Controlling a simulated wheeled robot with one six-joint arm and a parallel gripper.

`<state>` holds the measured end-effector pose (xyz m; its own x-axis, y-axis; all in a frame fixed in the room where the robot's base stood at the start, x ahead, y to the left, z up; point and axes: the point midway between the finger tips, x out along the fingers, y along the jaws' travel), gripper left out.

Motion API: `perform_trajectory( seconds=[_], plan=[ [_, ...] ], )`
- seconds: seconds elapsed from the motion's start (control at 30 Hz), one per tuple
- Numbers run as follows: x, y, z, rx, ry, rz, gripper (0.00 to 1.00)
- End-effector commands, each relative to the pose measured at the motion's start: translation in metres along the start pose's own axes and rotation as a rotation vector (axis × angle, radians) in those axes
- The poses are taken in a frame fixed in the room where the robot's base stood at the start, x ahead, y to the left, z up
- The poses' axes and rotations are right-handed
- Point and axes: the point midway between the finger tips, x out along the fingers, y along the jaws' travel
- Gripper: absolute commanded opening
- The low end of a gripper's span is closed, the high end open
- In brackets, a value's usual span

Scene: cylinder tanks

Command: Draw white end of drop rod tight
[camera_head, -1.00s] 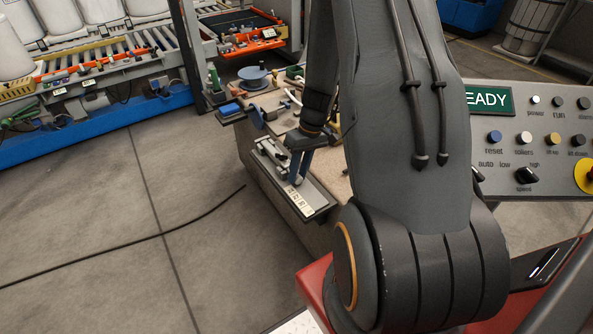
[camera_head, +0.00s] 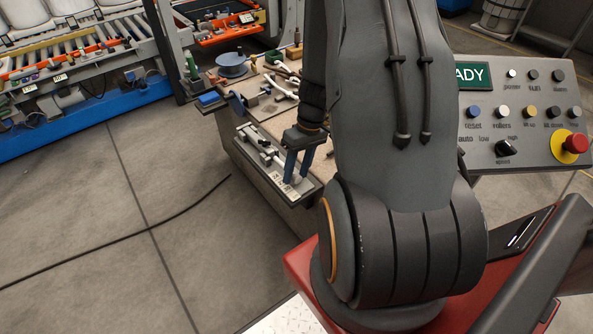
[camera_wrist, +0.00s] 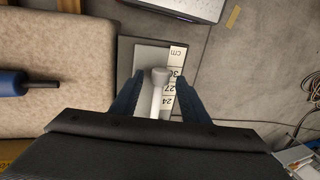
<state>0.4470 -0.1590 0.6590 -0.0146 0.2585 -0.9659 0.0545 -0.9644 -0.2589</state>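The drop rod (camera_wrist: 160,94) shows in the wrist view as a white shaft with a round knob at its end. It points away from my gripper's palm, over a plate with a printed cm scale (camera_wrist: 176,78). My gripper (camera_wrist: 158,100) has one blue finger on each side of the shaft, with narrow gaps visible, so it looks open around the rod. The shaft's near part is hidden by my gripper. In the head view my gripper (camera_head: 293,180) is at the near end of the long measuring fixture (camera_head: 312,192) on the bench edge.
The bench top (camera_head: 275,112) holds a blue spool (camera_head: 232,66), a blue-handled tool (camera_wrist: 14,83) and several small tools. A control panel (camera_head: 520,122) with a red button stands at right. A dark cable (camera_head: 180,214) crosses the open floor at left.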

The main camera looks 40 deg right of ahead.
Motion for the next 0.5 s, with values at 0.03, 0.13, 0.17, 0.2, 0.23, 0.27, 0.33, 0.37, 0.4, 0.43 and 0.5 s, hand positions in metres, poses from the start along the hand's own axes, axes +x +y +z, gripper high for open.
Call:
perform_trajectory(
  seconds=[0.03,0.13,0.17,0.2,0.23,0.27,0.33,0.37,0.4,0.43,0.5],
  plan=[
    [0.000,0.000,0.000,0.000,0.000,0.000,0.41],
    [-0.002,0.000,0.000,0.000,0.001,0.000,0.41],
    [-0.004,0.000,-0.001,0.000,0.002,0.001,0.41],
    [-0.008,0.000,-0.001,0.000,0.003,0.001,0.41],
    [-0.011,0.001,-0.001,-0.001,0.003,0.001,0.41],
    [-0.015,0.001,-0.001,-0.001,0.003,0.002,0.41],
    [-0.026,0.001,-0.001,-0.001,0.004,0.002,0.41],
    [-0.031,0.001,-0.001,-0.001,0.004,0.003,0.41],
    [-0.038,0.001,-0.001,0.000,0.005,0.002,0.41],
    [-0.043,0.001,-0.001,-0.001,0.004,0.002,0.41],
    [-0.053,0.000,-0.001,0.000,0.003,0.002,0.41]
  ],
)
